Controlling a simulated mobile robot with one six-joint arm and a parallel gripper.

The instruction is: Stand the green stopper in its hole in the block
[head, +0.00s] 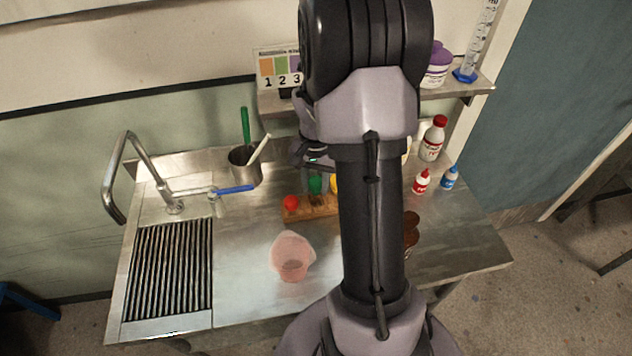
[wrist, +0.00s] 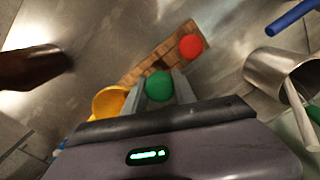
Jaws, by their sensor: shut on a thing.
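The green stopper (wrist: 159,85) is between the two fingers of my gripper (wrist: 161,90), which is shut on it. In the head view the green stopper (head: 315,185) shows below my gripper, over the back part of the wooden block (head: 308,212). Its lower end is hard to see, and I cannot tell whether it is in a hole or just above the block. In the wrist view the block (wrist: 150,55) lies beyond the stopper. A red stopper (wrist: 190,46) stands at the block's left end in the head view (head: 290,203).
A yellow object (wrist: 108,101) is close beside my gripper. A metal beaker (head: 244,168) with rods stands left of the block. A brown thing (wrist: 35,68) is opposite. My arm hides the counter's middle. Bottles (head: 433,139) stand at right.

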